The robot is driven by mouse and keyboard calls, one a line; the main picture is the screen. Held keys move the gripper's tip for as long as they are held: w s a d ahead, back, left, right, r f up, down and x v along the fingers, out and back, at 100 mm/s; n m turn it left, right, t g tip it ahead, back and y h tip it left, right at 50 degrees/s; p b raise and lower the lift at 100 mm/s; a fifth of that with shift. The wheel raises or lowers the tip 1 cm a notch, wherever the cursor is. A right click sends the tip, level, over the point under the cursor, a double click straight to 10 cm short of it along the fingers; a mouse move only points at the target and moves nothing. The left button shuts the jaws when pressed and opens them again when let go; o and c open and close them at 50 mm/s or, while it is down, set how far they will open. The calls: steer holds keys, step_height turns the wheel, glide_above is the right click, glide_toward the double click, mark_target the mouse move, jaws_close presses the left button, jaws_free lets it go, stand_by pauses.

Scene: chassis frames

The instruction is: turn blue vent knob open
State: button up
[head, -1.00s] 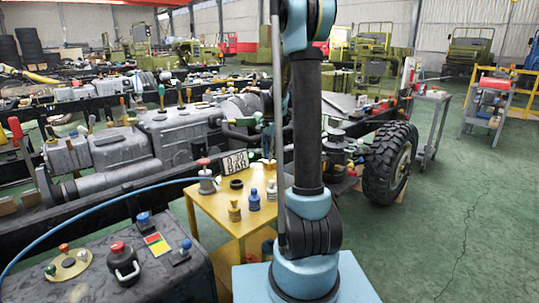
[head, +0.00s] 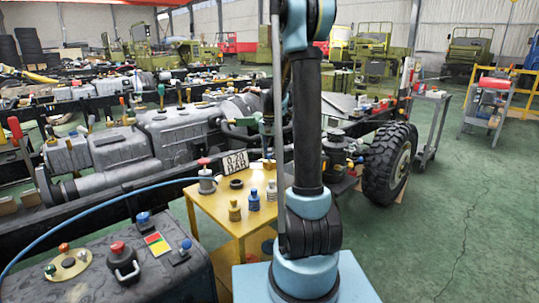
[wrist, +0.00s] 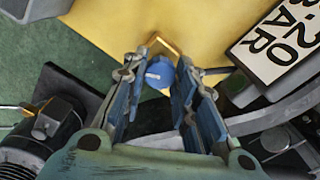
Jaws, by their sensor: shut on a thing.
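In the wrist view, the blue vent knob (wrist: 158,74) shows as a round blue top with a pale mark. It sits between the far ends of the two fingers of my gripper (wrist: 155,69), above a yellow surface. The gripper is shut on the knob, with blue pads along both fingers. The lower part of the knob and its mount are hidden. In the head view, my own arm covers much of the middle, and I cannot make out the held knob or the fingertips there.
A yellow table (head: 218,205) holds a white "0-20 BAR" plate (head: 236,161), a red-topped fitting (head: 206,178) and small blue and yellow fittings. A dark box (head: 90,275) with several knobs stands front left. A large tyre (head: 388,163) is right.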

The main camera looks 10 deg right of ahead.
steer(key=n, duration=0.6)
steer(key=shift+w, duration=0.1)
steer(key=n, duration=0.6)
steer(key=shift+n, duration=0.4)
steer(key=o, duration=1.1)
step_height(320, 180, up, 12)
steer(key=shift+f, duration=0.1)
